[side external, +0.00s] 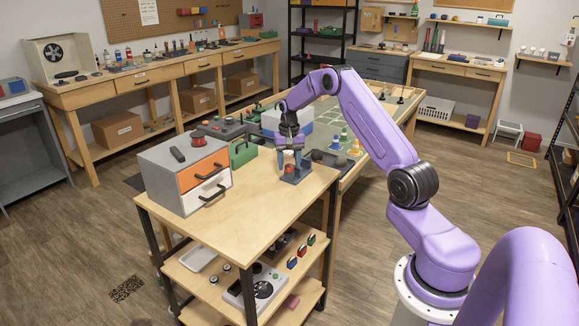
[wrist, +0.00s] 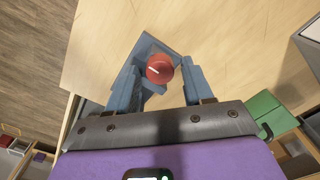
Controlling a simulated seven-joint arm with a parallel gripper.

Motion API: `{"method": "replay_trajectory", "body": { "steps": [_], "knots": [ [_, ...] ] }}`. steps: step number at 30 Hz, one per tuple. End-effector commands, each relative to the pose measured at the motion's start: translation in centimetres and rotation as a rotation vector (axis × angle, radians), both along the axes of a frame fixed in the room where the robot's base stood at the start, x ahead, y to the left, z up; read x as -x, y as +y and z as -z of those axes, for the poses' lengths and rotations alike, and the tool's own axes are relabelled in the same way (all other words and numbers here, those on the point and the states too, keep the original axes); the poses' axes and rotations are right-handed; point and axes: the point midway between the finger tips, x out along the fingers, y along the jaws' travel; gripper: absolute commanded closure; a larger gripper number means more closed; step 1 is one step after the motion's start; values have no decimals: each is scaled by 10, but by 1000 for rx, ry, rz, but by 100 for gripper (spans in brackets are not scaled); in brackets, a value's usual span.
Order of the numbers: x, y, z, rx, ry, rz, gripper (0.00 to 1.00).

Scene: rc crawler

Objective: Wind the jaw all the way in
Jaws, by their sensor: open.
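A small blue-grey vise (side external: 296,178) stands on the wooden bench top near its far right corner. Its round red knob (wrist: 160,68) has a white pointer line and faces the wrist camera. My gripper (side external: 291,160) points down over the vise. In the wrist view, my gripper's blue-grey fingers (wrist: 160,76) are open, one on each side of the knob, with gaps visible between them and it. Part of the vise (wrist: 147,46) shows beyond the knob. The moving jaw cannot be clearly told apart, and the fingers hide some of the vise.
A grey drawer cabinet (side external: 163,177) with orange and white drawer fronts stands left on the bench (side external: 240,214). A green box (side external: 243,151) is behind, left of the vise. The bench top in front of the vise is clear. A green-topped table (side external: 345,128) adjoins behind.

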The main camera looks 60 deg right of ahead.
Motion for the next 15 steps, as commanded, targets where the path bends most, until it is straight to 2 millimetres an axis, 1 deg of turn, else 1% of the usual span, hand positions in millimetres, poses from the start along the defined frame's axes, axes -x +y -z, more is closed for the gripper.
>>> {"method": "replay_trajectory", "body": {
  "steps": [7, 8, 9, 11, 12, 15],
  "knots": [
    [0, 0, 1, 0, 0, 0, 49],
    [0, 0, 1, 0, 0, 0, 59],
    [0, 0, 1, 0, 0, 0, 72],
    [0, 0, 1, 0, 0, 0, 91],
    [0, 0, 1, 0, 0, 0, 97],
    [0, 0, 0, 0, 0, 5, 97]
  ]
}}
